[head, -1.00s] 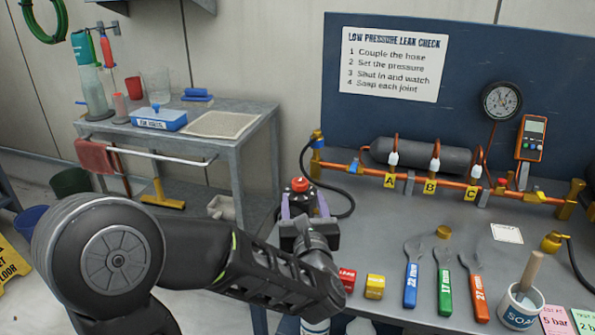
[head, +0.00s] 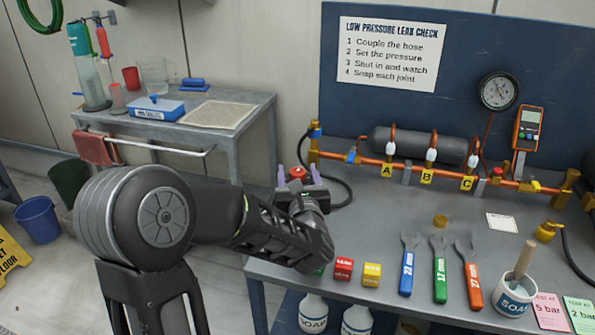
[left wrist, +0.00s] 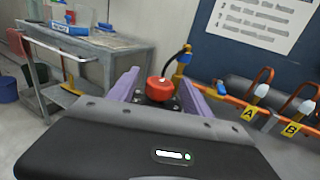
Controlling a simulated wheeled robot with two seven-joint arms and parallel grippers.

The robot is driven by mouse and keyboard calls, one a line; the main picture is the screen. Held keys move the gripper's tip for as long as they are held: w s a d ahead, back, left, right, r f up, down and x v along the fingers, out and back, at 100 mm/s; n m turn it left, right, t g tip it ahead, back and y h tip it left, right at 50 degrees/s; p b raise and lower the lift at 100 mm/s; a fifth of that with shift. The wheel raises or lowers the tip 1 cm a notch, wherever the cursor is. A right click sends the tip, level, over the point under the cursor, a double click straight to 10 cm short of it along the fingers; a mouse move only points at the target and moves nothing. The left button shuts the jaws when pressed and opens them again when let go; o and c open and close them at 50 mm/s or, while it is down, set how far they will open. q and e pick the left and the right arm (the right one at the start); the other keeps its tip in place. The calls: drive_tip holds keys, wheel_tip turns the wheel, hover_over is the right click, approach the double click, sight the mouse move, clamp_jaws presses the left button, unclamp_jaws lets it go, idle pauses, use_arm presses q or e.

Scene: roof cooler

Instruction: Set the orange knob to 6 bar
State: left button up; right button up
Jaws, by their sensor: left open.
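The orange-red knob (head: 298,172) sits on a dark fitting at the left end of the bench, beside the orange pipe. In the left wrist view the knob (left wrist: 160,90) shows between the two purple fingers, with a small white mark on top. My left gripper (head: 298,176) is open, one finger on each side of the knob; whether they touch it I cannot tell. The round pressure gauge (head: 498,90) is on the blue panel at right; its reading is too small to tell. My right gripper is not in view.
A black hose (head: 342,183) curves just right of the knob. Wrenches, small red and yellow blocks (head: 372,275), and a soap pot (head: 514,296) lie along the bench front. Bar-marked cards (head: 549,311) are at right. A grey cart (head: 243,125) stands to the left.

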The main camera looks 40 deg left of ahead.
use_arm(q)
drive_tip(key=shift+w+a, duration=0.15)
drive_tip(key=shift+c, duration=0.2)
clamp_jaws()
idle(0.4)
